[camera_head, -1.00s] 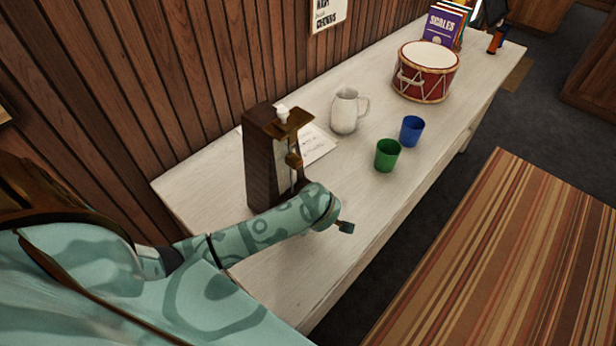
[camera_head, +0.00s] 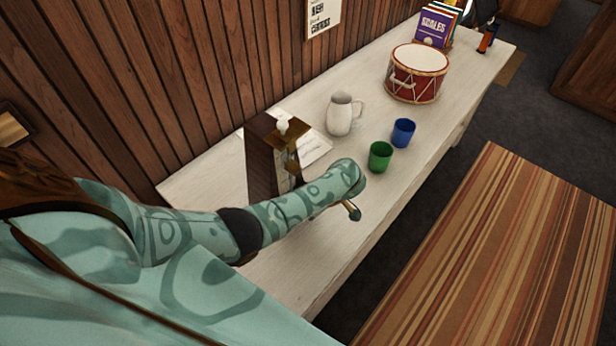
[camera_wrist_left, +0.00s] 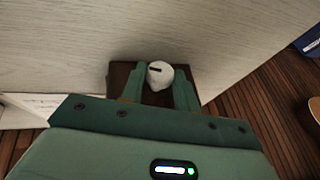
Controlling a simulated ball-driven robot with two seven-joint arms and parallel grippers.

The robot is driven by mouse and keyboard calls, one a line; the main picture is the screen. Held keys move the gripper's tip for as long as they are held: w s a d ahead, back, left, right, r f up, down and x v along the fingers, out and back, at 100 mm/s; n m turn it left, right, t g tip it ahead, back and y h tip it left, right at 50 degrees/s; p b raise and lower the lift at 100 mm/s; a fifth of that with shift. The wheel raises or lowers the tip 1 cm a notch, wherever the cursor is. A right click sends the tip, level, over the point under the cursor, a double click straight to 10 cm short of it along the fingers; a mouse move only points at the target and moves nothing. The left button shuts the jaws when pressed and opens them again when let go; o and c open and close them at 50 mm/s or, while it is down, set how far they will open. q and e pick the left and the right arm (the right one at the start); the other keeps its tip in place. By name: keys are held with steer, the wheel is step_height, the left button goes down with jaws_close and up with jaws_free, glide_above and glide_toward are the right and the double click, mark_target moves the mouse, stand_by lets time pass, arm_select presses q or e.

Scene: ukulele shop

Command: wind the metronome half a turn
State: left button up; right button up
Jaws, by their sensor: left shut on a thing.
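The metronome (camera_head: 258,165) is a tall dark-wood box standing upright on the white table in the head view, with a white piece on top. In the left wrist view a dark wooden face (camera_wrist_left: 118,78), which looks like the metronome's, bears a white knob (camera_wrist_left: 161,70) with a dark slot. My left gripper (camera_wrist_left: 159,80) is shut on this knob, one green finger on each side. In the head view my left forearm crosses in front of the metronome's lower part and hides the grip. My right gripper is not in view.
A white jug (camera_head: 340,115), a green cup (camera_head: 380,157), a blue cup (camera_head: 403,133) and a red drum (camera_head: 416,78) stand farther along the table. A paper (camera_head: 313,148) lies behind the metronome. A plank wall runs along the back.

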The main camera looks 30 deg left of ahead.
arm_select(q)
steer(key=shift+g, duration=0.4)
steer(key=o, duration=0.9)
steer(key=shift+o, duration=0.2)
steer(key=p+v, duration=0.6)
steer(key=v, duration=1)
steer(key=shift+d, duration=0.15)
